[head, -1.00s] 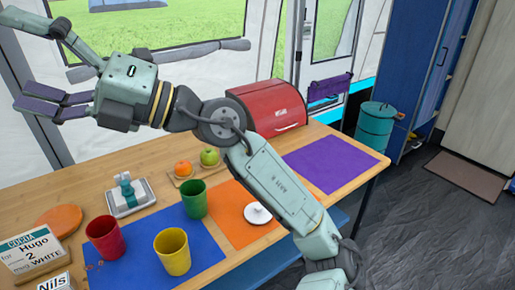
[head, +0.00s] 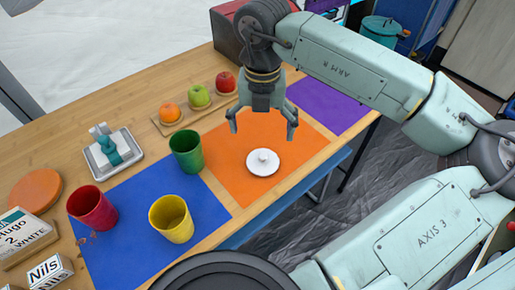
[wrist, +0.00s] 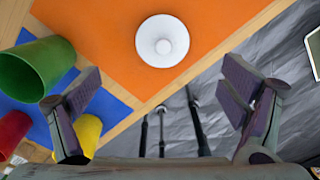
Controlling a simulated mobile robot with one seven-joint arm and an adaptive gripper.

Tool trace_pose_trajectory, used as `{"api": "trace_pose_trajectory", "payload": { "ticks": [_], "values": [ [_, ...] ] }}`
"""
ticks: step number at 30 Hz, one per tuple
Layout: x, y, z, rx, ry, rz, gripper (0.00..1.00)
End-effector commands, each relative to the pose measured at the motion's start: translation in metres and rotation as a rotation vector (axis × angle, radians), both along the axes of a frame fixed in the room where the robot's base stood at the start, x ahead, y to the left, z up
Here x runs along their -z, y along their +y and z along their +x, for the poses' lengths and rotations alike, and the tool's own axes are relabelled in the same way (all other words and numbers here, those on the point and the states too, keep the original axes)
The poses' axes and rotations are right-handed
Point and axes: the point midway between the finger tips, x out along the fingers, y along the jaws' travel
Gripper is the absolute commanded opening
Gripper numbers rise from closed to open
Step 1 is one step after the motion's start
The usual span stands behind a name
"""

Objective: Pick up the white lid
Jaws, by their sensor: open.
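The white lid (head: 263,162) is a round disc with a small knob on top. It lies flat, knob up, on the orange mat (head: 235,180), near the mat's front edge. It also shows in the wrist view (wrist: 162,41), at the top centre. My gripper (head: 262,128) points down above the orange mat with its fingers spread wide. It is open and empty, above the lid and apart from it. In the wrist view the two fingers (wrist: 158,103) frame the lower left and right, with the lid beyond them.
A green cup (head: 187,152), yellow cup (head: 171,219) and red cup (head: 92,208) stand at or around the blue mat (head: 125,205). A board of fruit (head: 172,125) and a red box (head: 228,38) lie behind. The purple mat (head: 325,100) is bare. The table's front edge is near the lid.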

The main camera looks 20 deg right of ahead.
Motion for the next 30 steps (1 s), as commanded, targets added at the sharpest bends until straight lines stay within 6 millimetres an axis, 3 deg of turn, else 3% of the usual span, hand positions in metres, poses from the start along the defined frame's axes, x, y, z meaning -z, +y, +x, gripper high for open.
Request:
{"api": "trace_pose_trajectory", "payload": {
  "ticks": [6,14,21,30],
  "values": [
    [0.034,0.001,-0.001,-0.002,0.002,0.004,0.91],
    [0.054,0.000,-0.001,-0.002,0.002,0.006,0.91],
    [0.090,-0.003,-0.001,-0.002,0.001,0.006,0.91],
    [0.100,-0.003,0.000,-0.003,-0.002,0.002,0.91]
  ]
}}
